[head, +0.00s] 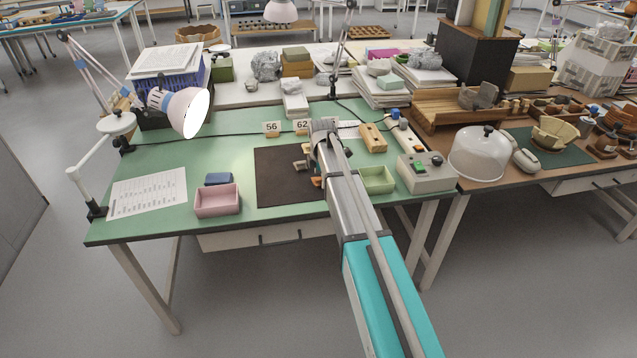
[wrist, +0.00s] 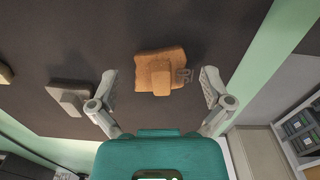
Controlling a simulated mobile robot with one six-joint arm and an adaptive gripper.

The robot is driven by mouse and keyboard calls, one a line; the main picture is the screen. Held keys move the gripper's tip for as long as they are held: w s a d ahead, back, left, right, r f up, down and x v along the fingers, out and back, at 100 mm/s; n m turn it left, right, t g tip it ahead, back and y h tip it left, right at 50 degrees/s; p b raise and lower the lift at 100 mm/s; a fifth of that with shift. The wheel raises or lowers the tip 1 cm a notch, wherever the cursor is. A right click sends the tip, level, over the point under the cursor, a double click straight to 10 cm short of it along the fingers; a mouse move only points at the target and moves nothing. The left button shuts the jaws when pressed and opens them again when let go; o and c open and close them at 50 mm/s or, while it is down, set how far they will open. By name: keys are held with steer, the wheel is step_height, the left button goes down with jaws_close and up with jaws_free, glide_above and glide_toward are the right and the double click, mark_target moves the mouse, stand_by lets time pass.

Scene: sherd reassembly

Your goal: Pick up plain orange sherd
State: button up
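The plain orange sherd (wrist: 147,82) lies on the dark mat in the wrist view, a rough squarish piece with a raised block on its face. My gripper (wrist: 160,88) is open, with one finger on each side of the sherd and a gap on both sides. Nothing is held. In the head view only a small orange part of the sherd (head: 317,182) shows beside my arm, which hides the rest. My gripper's fingers cannot be made out clearly there.
A grey-beige sherd (wrist: 69,98) lies near the left finger, with another (wrist: 5,73) at the left edge. The dark mat (head: 277,187) lies between a pink tray (head: 217,203) and a green tray (head: 378,181). Number cards (head: 271,128) stand behind it.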

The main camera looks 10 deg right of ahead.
steer(key=c, duration=1)
steer(key=shift+r, duration=0.2)
steer(key=shift+c, duration=0.2)
step_height(320, 180, up, 2)
steer(key=shift+r+p, duration=0.1)
steer(key=shift+p, duration=1.1)
steer(key=s+r+p, duration=1)
steer(key=s, duration=0.4)
steer(key=shift+r+p, duration=0.2)
steer(key=shift+p, duration=0.1)
